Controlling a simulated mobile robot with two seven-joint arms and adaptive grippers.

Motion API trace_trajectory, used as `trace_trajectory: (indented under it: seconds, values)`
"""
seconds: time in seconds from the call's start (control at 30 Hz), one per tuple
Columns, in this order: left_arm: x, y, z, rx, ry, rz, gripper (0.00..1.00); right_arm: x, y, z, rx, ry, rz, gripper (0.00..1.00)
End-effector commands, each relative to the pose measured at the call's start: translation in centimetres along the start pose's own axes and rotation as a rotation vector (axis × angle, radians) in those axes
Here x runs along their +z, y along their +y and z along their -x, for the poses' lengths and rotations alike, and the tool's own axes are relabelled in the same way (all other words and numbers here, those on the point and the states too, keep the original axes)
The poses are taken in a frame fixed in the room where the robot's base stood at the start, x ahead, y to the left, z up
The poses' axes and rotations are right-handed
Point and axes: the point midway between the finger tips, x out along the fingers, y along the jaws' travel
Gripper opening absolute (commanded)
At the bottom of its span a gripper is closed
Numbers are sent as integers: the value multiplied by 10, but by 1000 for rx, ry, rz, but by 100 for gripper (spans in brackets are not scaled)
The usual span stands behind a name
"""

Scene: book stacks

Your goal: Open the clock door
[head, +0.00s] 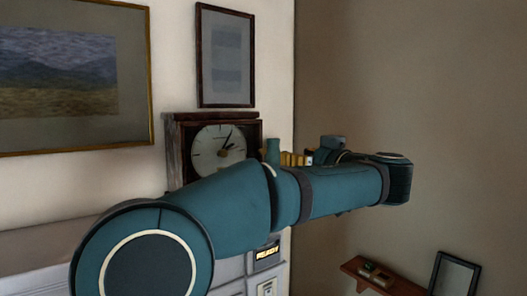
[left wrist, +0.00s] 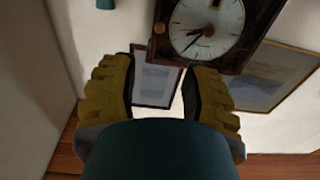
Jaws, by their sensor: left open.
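The clock (head: 218,147) has a dark wooden case and a pale round dial, and stands against the wall behind my left arm in the head view. Its lower part is hidden by that arm. In the left wrist view the clock (left wrist: 208,24) is rotated at the top, with a small brass-coloured knob (left wrist: 159,28) beside the dial. I cannot tell for certain whether its door is ajar. My left gripper (left wrist: 160,75) is open and empty, its yellow fingers apart and the clock beyond them. In the head view the gripper (head: 295,158) is mostly hidden, right of the clock.
A dark picture frame (head: 225,57) hangs above the clock, and a large gold-framed landscape (head: 70,75) hangs left. A wall corner lies right of the clock. A small wooden shelf (head: 362,270) and a dark-framed panel (head: 455,276) are low at right.

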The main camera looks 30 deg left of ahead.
Motion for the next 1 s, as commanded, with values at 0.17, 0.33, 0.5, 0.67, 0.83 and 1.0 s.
trace_trajectory:
  seconds: [0.17,0.33,0.5,0.67,0.83,1.0]
  values:
    - [0,-1,-25,-5,-1,-1,46,-1,-2,5,-1,0,0,47]
    - [0,-1,-59,-4,-2,-3,46,-2,-4,12,-2,0,1,47]
    - [0,0,-92,-4,-2,-6,46,-2,-6,20,-4,0,1,47]
    - [0,0,-116,-2,-1,-5,46,-3,-8,25,-5,0,1,47]
    - [1,0,-130,-1,-2,-4,46,-3,-9,28,-6,-1,0,47]
    - [2,0,-134,1,-2,-4,46,-3,-9,29,-6,-1,0,47]
